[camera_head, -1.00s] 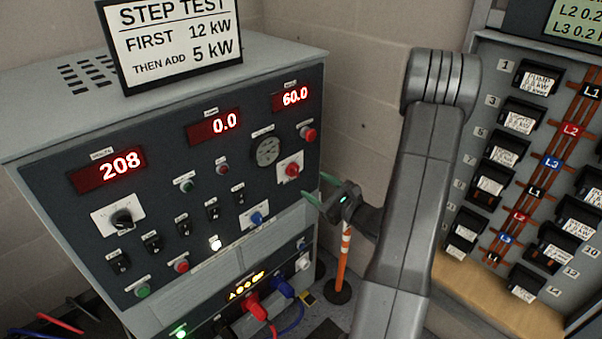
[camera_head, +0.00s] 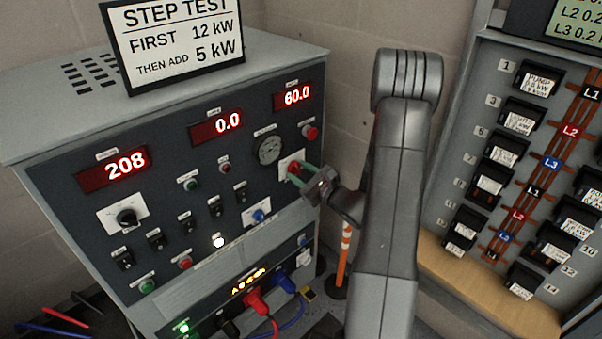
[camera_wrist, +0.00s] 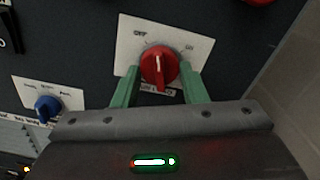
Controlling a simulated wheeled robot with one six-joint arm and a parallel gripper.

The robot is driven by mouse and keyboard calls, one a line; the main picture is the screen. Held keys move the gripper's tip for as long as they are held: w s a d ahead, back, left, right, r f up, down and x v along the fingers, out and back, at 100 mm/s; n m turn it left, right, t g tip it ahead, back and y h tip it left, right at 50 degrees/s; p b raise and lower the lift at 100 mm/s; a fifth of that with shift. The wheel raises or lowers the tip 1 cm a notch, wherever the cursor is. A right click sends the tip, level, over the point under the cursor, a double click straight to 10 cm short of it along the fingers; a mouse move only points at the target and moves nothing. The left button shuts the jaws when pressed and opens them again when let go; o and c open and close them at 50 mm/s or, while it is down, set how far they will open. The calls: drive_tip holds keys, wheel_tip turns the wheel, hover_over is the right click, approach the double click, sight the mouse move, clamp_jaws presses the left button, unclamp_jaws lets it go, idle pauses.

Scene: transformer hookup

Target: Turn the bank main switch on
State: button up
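The bank main switch is a red rotary knob (camera_wrist: 160,66) on a white plate with OFF at upper left and ON at upper right. It also shows in the head view (camera_head: 293,168) on the right of the dark panel. In the wrist view its white mark points roughly straight up and down, slightly toward OFF; I cannot tell the setting for sure. My gripper (camera_wrist: 160,88) has its green fingers on both sides of the knob, apart from it or barely touching. In the head view my gripper (camera_head: 304,172) reaches the panel from the right.
A blue knob (camera_wrist: 47,107) sits lower left of the red one. Another red control (camera_head: 309,132) is above it. The load bank panel (camera_head: 60,200) shows 208, 0.0 and 60.0.

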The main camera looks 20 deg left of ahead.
drive_tip(key=shift+c, duration=0.6)
drive_tip(key=shift+m, duration=0.3)
drive_tip(key=shift+m+b, duration=0.3)
drive_tip(key=shift+m, duration=0.3)
drive_tip(key=m, duration=0.4)
drive_tip(key=shift+s, duration=0.15)
drive_tip(key=m+p, duration=0.1)
drive_tip(key=m, duration=0.6)
drive_tip(key=o, duration=0.9)
